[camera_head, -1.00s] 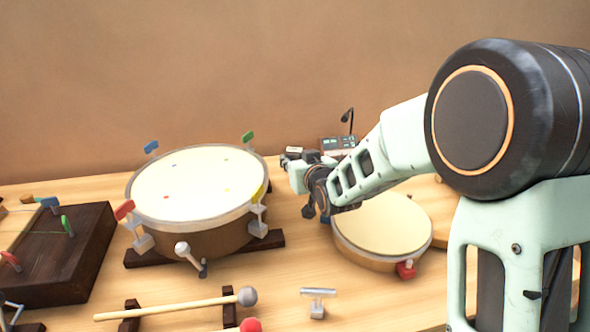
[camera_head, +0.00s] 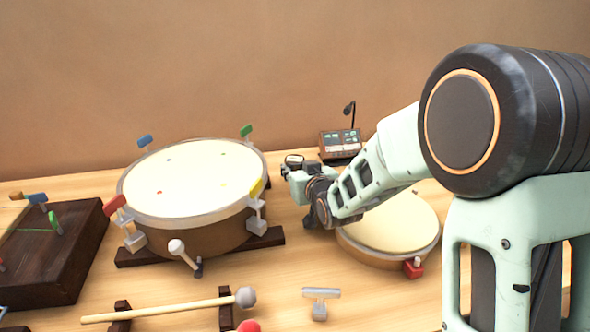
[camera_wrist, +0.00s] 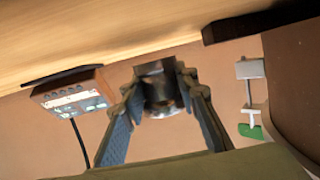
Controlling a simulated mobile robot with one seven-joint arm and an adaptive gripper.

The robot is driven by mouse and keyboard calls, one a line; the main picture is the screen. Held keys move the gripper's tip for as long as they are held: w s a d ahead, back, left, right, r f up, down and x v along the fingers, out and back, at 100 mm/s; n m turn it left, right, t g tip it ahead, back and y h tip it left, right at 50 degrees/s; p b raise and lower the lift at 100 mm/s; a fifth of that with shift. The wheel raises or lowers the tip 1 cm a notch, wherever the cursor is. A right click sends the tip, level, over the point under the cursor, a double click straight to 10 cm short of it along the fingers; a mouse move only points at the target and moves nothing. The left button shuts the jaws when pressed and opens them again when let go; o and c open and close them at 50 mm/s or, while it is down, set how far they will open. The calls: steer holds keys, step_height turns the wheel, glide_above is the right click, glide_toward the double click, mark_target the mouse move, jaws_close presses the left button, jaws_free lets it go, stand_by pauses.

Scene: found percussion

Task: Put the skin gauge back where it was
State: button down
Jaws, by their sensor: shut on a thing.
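My gripper (camera_head: 291,164) is out past the right side of the large drum, pointing left and away from me. In the wrist view my gripper (camera_wrist: 160,80) has both fingers closed on a dark, round, shiny thing (camera_wrist: 159,92), which I take to be the skin gauge. The fingers and arm hide most of it in the head view. The large drum (camera_head: 190,185), with a pale skin and coloured tuning keys, stands just left of my gripper. I cannot tell whether the held thing touches anything.
A small brown box with a screen and a bent stalk (camera_head: 340,146) stands behind my forearm. A smaller drum (camera_head: 390,225) sits below the arm. Mallets (camera_head: 170,309), a T-shaped key (camera_head: 321,300) and a dark wooden stringed box (camera_head: 60,255) lie nearer and left.

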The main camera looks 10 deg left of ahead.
steer(key=shift+f+b, duration=0.3)
steer(key=shift+b, duration=0.1)
steer(key=c, duration=1.5)
jaws_free()
steer(key=shift+f, duration=0.1)
steer(key=shift+s, duration=0.1)
steer(key=shift+r+p, duration=0.4)
steer(key=shift+p, duration=0.25)
steer(key=v, duration=0.4)
steer(key=p+v, duration=0.1)
steer(key=v, duration=0.3)
steer(key=p+v, duration=0.1)
steer(key=v, duration=0.3)
steer(key=shift+r, duration=0.3)
